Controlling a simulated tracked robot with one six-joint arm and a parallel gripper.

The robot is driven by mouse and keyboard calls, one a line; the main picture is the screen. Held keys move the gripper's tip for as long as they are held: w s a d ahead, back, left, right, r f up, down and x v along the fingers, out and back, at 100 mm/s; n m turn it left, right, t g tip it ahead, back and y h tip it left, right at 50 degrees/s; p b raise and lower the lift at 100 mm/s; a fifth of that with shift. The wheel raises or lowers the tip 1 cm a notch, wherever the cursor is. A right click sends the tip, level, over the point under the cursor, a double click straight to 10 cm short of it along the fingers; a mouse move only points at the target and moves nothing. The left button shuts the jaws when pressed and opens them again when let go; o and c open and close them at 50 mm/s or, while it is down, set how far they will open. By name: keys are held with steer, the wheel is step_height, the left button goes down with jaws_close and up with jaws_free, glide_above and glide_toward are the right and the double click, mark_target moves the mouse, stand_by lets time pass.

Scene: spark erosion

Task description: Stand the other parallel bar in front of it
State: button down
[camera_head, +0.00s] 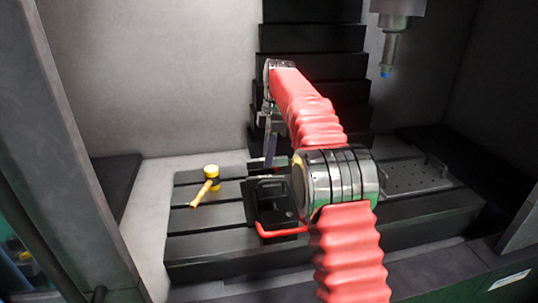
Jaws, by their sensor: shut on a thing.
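My gripper (268,128) hangs from the far end of my red-sleeved arm, above the back of the slotted table. It is shut on a thin grey-blue piece (270,150), which points downward and looks like a parallel bar. A dark vise (263,208) with a red handle (283,232) sits below and nearer, partly hidden by my arm. I cannot tell whether the piece's lower end touches anything. I cannot make out the other parallel bar; my arm covers part of the area.
A yellow-headed mallet (209,178) lies on the left of the slotted table (200,248). A perforated plate (412,178) with handles lies at the right. A machine head (390,45) with a blue tip hangs at upper right. The table's front left is clear.

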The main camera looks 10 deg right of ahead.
steer(key=shift+f, duration=4.4)
steer(key=c, duration=1.8)
jaws_free()
steer(key=shift+o, duration=0.6)
steer(key=shift+f, duration=0.1)
steer(key=shift+s, duration=0.1)
steer(key=shift+r, duration=5.55)
